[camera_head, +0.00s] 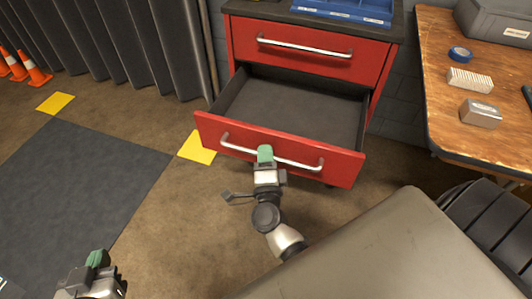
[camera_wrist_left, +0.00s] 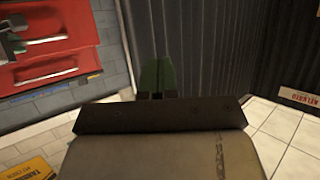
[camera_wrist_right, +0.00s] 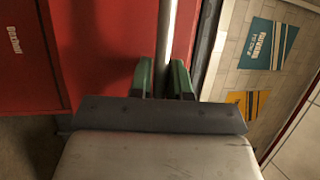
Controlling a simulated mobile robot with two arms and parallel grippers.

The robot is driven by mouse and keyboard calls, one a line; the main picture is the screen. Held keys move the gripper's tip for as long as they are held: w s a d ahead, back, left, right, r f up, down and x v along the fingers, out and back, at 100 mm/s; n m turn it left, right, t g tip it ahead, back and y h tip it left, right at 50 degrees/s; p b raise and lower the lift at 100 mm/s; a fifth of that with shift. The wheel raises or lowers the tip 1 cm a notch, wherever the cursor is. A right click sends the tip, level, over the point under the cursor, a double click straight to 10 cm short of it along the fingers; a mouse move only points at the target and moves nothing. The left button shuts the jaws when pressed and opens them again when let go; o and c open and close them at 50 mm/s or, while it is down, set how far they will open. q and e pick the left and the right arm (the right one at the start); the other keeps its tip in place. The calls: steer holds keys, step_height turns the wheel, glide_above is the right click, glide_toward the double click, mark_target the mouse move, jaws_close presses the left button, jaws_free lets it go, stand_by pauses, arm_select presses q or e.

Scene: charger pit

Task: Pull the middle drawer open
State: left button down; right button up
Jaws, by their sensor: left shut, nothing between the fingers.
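The red tool cabinet has a closed top drawer (camera_head: 305,50) and, below it, the middle drawer (camera_head: 205,122), which stands well out and looks empty inside. Its silver handle (camera_head: 297,163) runs along the red front; it also shows in the right wrist view (camera_wrist_right: 168,35). My right gripper (camera_head: 265,152) is at the middle of this handle, with its green fingers on either side of the bar, shut on it. My left gripper (camera_head: 98,258) is shut and empty, low at the left, away from the cabinet. Anything below the open drawer is mostly hidden.
A wooden workbench (camera_head: 450,80) with several small items stands at the right. A blue tray (camera_head: 345,10) lies on the cabinet top. Orange cones (camera_head: 36,72) and a grey corrugated wall are at the left. A dark floor mat (camera_head: 75,190) and clear floor lie left of the drawer.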

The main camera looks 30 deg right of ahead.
steer(key=o, duration=0.3)
steer(key=shift+o, duration=0.2)
